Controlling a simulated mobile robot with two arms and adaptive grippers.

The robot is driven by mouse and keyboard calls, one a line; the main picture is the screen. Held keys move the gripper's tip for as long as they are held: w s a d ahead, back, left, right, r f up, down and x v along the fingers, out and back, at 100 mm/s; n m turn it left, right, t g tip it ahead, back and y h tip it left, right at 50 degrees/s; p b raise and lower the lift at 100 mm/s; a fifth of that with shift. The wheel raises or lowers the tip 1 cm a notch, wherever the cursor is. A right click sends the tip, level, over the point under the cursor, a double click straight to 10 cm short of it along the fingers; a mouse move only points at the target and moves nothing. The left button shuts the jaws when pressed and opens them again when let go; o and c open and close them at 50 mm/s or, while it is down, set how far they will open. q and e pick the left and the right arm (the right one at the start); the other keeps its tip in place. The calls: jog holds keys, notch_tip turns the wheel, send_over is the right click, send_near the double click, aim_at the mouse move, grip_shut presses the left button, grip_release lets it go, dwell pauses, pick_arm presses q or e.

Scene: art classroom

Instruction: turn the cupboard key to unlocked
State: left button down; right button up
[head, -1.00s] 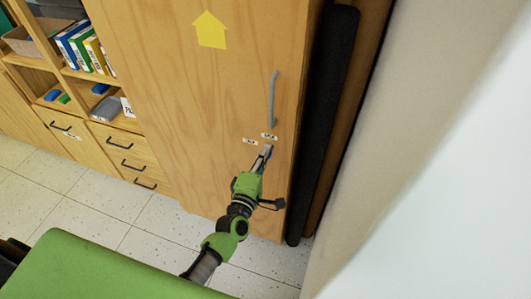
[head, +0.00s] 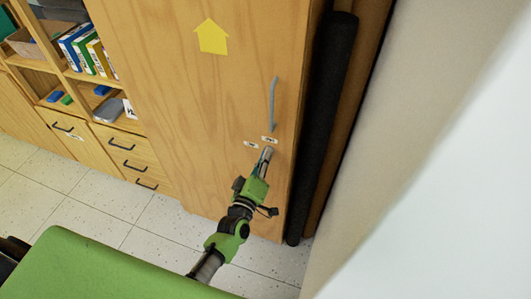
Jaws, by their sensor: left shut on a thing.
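The wooden cupboard door (head: 185,105) fills the middle of the head view, with a grey bar handle (head: 272,103) near its right edge. Two small white labels sit below the handle: an upper right one (head: 269,140) and a lower left one (head: 251,144). Their print is too small to read. My left gripper (head: 266,154) is at the door just below the labels, shut on the key. The key and lock are hidden by the fingers, so the key's angle cannot be told. My right gripper is not in view.
A dark roll (head: 324,130) and a brown board stand right of the cupboard, beside a pale wall (head: 410,150). Open shelves with books (head: 85,50) and drawers (head: 125,160) are at left. Speckled tile floor (head: 95,220) is clear in front.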

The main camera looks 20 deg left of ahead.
pick_arm(q)
jog(key=m, duration=0.2)
jog(key=m+p, duration=0.1)
jog(key=m, duration=0.2)
jog(key=shift+s+f+m, duration=0.1)
jog(key=shift+f+m, duration=0.1)
jog(key=shift+m, duration=0.1)
jog(key=m+p, duration=0.1)
jog(key=m, duration=0.4)
jog(key=shift+f, duration=0.15)
jog(key=shift+m, duration=0.4)
jog(key=c, duration=2.3)
grip_release()
jog(key=shift+r, duration=0.2)
jog(key=s, duration=1.1)
jog(key=shift+s+a+f, duration=0.1)
jog(key=shift+s+a, duration=0.15)
jog(key=shift+a, duration=0.05)
